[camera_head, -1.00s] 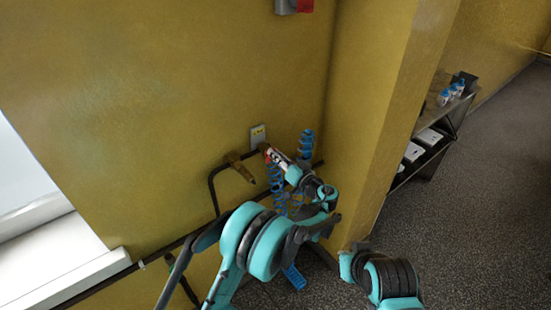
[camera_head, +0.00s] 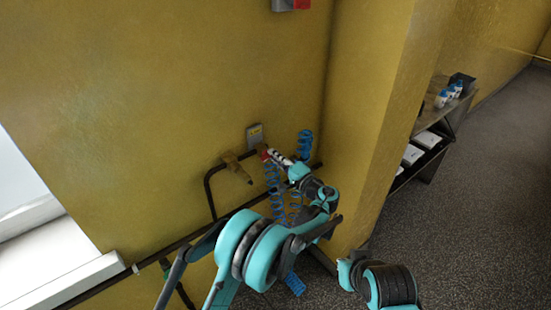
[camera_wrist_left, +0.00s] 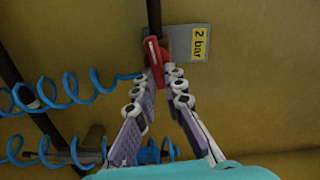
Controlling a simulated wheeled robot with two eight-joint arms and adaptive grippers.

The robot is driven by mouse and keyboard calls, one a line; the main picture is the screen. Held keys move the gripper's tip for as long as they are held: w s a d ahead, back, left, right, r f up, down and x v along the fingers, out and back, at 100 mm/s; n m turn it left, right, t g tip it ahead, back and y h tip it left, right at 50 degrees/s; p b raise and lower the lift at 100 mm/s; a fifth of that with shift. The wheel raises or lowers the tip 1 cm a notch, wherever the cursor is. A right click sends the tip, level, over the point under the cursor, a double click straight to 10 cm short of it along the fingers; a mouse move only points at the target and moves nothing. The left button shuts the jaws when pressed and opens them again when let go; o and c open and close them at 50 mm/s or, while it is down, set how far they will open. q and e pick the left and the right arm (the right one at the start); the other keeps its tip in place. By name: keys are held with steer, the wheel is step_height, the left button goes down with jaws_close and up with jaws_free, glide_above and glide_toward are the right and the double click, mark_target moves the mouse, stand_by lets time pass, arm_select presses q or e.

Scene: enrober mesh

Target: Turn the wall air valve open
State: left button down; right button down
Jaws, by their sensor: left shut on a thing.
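The red valve handle (camera_wrist_left: 156,60) is in the upper middle of the left wrist view, on a dark pipe against the yellow wall. It shows as a small red spot (camera_head: 264,152) in the head view, partly hidden by my fingers. My left gripper (camera_wrist_left: 158,78) has its fingertips on either side of the handle's lower end and is shut on it. It also shows in the head view (camera_head: 273,156), reaching up to the wall.
A grey plate with a yellow "2 bar" label (camera_wrist_left: 201,43) is just right of the valve. Coiled blue hoses (camera_head: 273,185) hang below it. A brass fitting (camera_head: 237,166) is to the left. A wall corner and a shelf (camera_head: 433,137) stand to the right.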

arm_select(q)
steer(key=shift+w+a+m, duration=0.1)
steer(key=shift+a+m, duration=0.1)
steer(key=shift+m, duration=0.5)
steer(key=c, duration=1.6)
jaws_free()
steer(key=shift+r, duration=0.1)
steer(key=shift+w, duration=0.1)
steer(key=shift+f, duration=0.2)
